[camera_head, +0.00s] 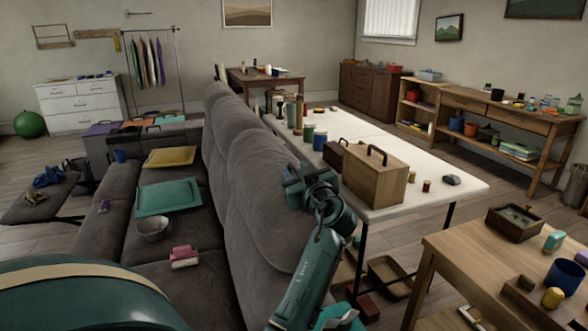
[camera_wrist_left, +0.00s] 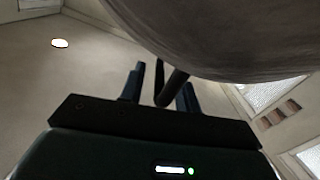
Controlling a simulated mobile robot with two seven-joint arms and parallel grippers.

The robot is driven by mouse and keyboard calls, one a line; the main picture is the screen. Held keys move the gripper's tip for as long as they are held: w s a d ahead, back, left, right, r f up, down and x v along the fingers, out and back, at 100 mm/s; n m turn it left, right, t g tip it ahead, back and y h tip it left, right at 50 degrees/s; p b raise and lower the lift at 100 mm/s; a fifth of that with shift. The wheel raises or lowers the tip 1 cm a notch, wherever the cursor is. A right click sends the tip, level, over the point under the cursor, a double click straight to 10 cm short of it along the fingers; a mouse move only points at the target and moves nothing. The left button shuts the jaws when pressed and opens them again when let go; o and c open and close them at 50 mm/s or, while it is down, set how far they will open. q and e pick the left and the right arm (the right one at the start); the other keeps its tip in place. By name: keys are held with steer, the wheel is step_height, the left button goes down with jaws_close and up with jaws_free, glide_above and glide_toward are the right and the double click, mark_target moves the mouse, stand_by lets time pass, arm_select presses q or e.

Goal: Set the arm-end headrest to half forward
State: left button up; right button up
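The grey sofa (camera_head: 180,215) stands left of centre, its high back running away from me. The near-end headrest (camera_head: 262,165) is the large rounded upper cushion of that back; it looks roughly upright, but I cannot tell its exact setting. My left gripper (camera_head: 293,180) is at this cushion's right, rear side; its fingertips are hard to make out there. In the left wrist view, the left gripper (camera_wrist_left: 160,85) has its fingers apart, with a dark rod (camera_wrist_left: 173,87) between them. Grey upholstery (camera_wrist_left: 225,35) hangs close above. My right gripper is not in view.
A white table (camera_head: 440,187) right of the sofa bears a wooden toolbox (camera_head: 375,175), jars and spools. A wooden table (camera_head: 450,262) with small items stands at the lower right. A teal tray (camera_head: 168,197), a bowl (camera_head: 152,228) and a pink item (camera_head: 184,257) lie on the seats.

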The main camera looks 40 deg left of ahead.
arm_select(q)
steer(key=shift+c, duration=0.2)
jaws_close()
stand_by(0.3)
